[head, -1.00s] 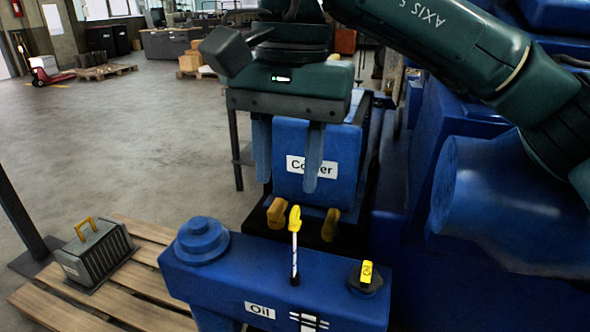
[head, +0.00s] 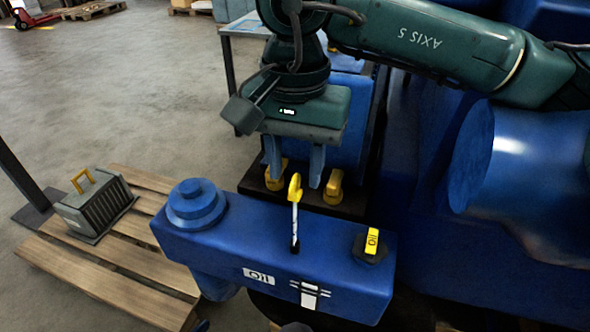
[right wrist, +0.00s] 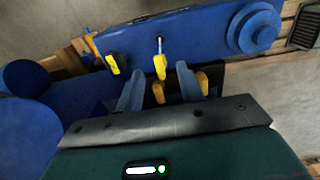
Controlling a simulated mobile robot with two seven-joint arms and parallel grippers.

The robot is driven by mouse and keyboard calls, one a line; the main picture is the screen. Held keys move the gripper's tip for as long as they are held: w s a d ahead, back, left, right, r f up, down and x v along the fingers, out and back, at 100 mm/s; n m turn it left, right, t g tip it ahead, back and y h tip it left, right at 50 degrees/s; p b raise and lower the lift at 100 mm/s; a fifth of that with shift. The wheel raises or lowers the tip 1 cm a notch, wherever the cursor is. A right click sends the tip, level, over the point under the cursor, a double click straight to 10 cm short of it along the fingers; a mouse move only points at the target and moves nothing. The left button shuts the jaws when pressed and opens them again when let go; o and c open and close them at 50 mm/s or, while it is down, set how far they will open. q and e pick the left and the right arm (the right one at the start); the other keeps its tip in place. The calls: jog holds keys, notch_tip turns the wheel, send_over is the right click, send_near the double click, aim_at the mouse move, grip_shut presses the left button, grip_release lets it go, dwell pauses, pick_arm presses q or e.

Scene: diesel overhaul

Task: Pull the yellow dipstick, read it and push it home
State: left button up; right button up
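The yellow dipstick (head: 295,188) stands upright in the top of the blue block labelled Oil (head: 225,245). Its pale shaft shows between the yellow handle and the block. My right gripper (head: 294,182) is open and empty, with its two blue fingers pointing down on either side of the handle in the head view. In the right wrist view the handle (right wrist: 160,66) lies between and just past the fingertips (right wrist: 160,72). I see no contact, and the exact depth is hard to judge. My left gripper is not in view.
A yellow-tagged cap (head: 371,243) sits on the block, right of the dipstick. A round blue filler cap (head: 196,205) stands at its left end. Two yellow clamps (head: 334,186) are behind. A wooden pallet (head: 120,275) with a grey yellow-handled box (head: 95,206) is at left.

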jog(key=shift+f, duration=1.25)
jog(key=shift+c, duration=0.5)
grip_shut()
